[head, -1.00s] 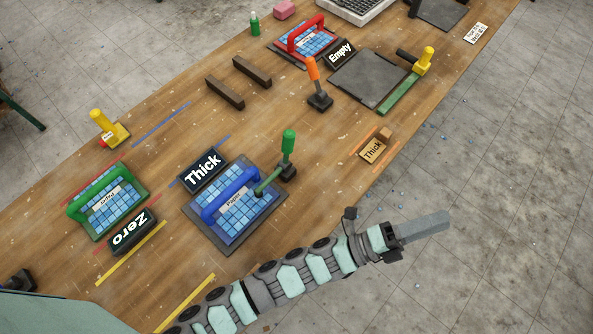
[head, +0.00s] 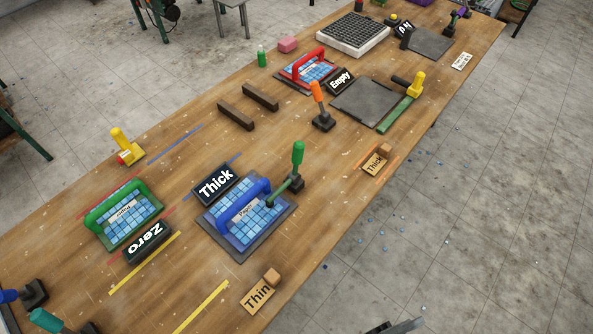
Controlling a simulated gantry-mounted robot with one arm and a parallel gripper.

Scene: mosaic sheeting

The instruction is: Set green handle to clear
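A green upright handle (head: 298,154) stands on a dark base (head: 292,181) at the right edge of the blue-handled sheet board (head: 240,253). A dark green bar (head: 280,193) runs from its base over that board's tiles. A second green handle, an arched one (head: 115,198), spans a blue-tiled board at the left. No sign reading "clear" is legible. Only a grey tip of my gripper (head: 402,326) shows at the bottom edge, off the bench and apart from both handles. Its fingers are mostly out of frame.
An orange-handled lever (head: 318,95) and a yellow-and-green one (head: 416,86) stand farther back. Teal (head: 50,321) and blue (head: 10,296) handles show at bottom left.

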